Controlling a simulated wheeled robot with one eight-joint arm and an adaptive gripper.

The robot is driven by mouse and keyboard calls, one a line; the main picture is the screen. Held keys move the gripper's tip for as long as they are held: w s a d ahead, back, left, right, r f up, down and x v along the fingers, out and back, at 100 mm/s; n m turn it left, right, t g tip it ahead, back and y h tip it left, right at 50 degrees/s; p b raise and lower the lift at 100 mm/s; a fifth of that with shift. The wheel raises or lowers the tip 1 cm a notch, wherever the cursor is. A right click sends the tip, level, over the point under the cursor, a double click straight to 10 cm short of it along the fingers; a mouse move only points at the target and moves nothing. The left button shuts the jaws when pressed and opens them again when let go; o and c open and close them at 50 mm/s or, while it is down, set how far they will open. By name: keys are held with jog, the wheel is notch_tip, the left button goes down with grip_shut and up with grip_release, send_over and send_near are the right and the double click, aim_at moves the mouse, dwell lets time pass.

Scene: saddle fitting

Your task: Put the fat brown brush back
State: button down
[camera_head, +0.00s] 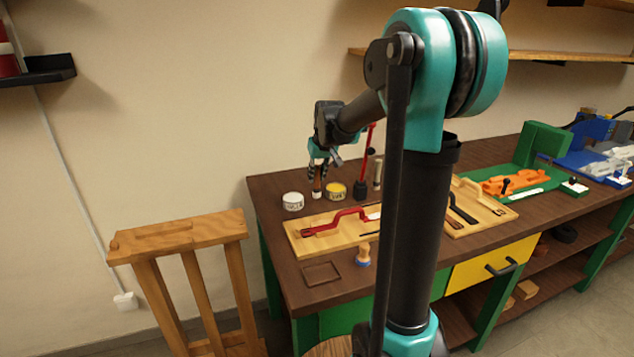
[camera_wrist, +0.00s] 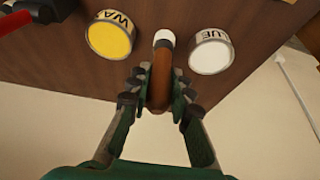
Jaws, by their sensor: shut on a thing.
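The fat brown brush has a thick brown handle and a pale end; it shows in the wrist view (camera_wrist: 161,72) and as a small dark upright shape in the head view (camera_head: 317,189). My gripper (camera_head: 318,172) is shut on its handle, with the fingers on both sides of it in the wrist view (camera_wrist: 159,98). The brush is at the back left of the brown workbench (camera_head: 290,240), between the white glue tin (camera_head: 293,201) and the yellow wax tin (camera_head: 335,190). I cannot tell whether its lower end touches the bench.
A wooden board (camera_head: 300,243) with a red-handled tool (camera_head: 335,221) lies in front of the tins. A dark square outline (camera_head: 322,273) and a small upright wooden-and-blue piece (camera_head: 363,254) are near the front edge. A wooden stand (camera_head: 180,236) is left of the bench.

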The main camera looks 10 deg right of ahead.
jog(key=shift+f, duration=1.3)
jog(key=shift+f, duration=0.15)
jog(key=c, duration=1.4)
grip_release()
jog(key=shift+o, duration=0.2)
jog(key=v, duration=1.2)
